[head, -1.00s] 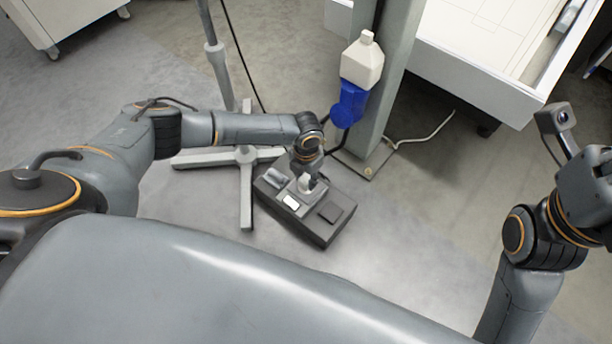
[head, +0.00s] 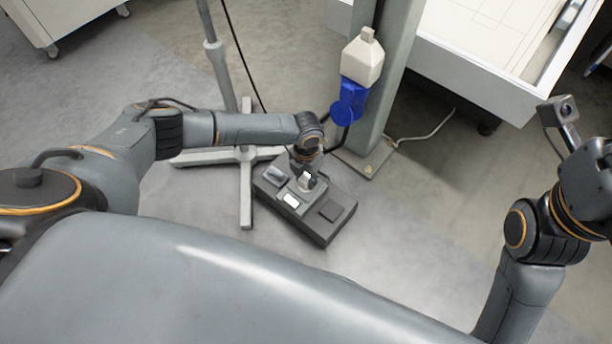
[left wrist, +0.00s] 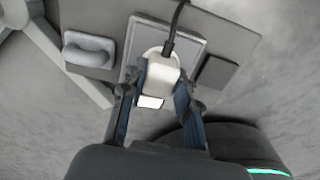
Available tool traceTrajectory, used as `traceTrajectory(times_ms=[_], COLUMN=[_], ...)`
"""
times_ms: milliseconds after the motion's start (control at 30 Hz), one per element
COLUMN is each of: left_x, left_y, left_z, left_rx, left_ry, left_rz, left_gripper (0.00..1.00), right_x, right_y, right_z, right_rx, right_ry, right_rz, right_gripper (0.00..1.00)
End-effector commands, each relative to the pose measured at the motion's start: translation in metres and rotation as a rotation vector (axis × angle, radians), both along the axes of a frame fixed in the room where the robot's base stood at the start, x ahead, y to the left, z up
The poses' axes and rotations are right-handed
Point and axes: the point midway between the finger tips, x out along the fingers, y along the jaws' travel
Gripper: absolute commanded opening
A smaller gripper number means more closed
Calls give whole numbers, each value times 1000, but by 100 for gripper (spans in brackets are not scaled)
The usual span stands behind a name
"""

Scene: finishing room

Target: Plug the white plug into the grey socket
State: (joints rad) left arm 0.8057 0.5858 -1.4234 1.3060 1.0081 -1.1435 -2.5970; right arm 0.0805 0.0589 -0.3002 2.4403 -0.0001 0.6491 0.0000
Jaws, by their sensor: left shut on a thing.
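The white plug (left wrist: 161,78), with a black cord from its far end, is between the two fingers of my left gripper (left wrist: 160,88) in the left wrist view. The fingers are shut on its sides. The plug is over the light grey socket plate (left wrist: 196,48) in the middle of a dark box. The plug and fingers hide the socket opening, so I cannot tell how deep the plug sits. In the head view my left gripper (head: 306,172) points down at the grey socket plate (head: 298,200).
The box (head: 322,230) lies on the floor, with a grey handle (left wrist: 88,52), a white rectangle (left wrist: 151,102) and a dark square pad (left wrist: 217,72) on top. A stand's foot (head: 246,200) is at its left.

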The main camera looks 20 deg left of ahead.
Motion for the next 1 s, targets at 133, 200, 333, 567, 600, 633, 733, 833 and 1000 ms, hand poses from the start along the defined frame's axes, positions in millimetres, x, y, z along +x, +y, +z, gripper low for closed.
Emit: traceTrajectory(times_ms=[133, 200, 333, 567, 600, 633, 733, 833, 1000], left_x=[0, 0, 0, 0, 0, 0, 0, 0, 0], left_y=[0, 0, 0, 0, 0, 0, 0, 0, 0], left_z=[0, 0, 0, -1, -1, -2, -3, -5, -4], left_rx=[0, 0, 0, 0, 0, 0, 0, 0, 0], left_ry=[-1, -1, 0, 0, 0, 0, 0, 0, 0], left_rz=[0, 0, 0, 0, 0, 0, 0, 0, 0], left_gripper=[0, 0, 0, 0, 0, 0, 0, 0, 16], right_x=[-1, -2, -2, -3, -3, -3, -2, -2, -3], right_y=[0, 0, 0, 0, 0, 0, 0, 0, 0], right_z=[2, 3, 4, 4, 4, 3, 2, 2, 4], right_rx=[0, 1, 0, 1, 1, 1, 1, 1, 3], right_ry=[-10, -12, -17, -17, -17, -17, -16, -14, -19], right_rz=[0, 0, 0, 0, 0, 0, 0, 0, 0], right_gripper=[40, 40, 40, 40, 40, 40, 40, 40, 40])
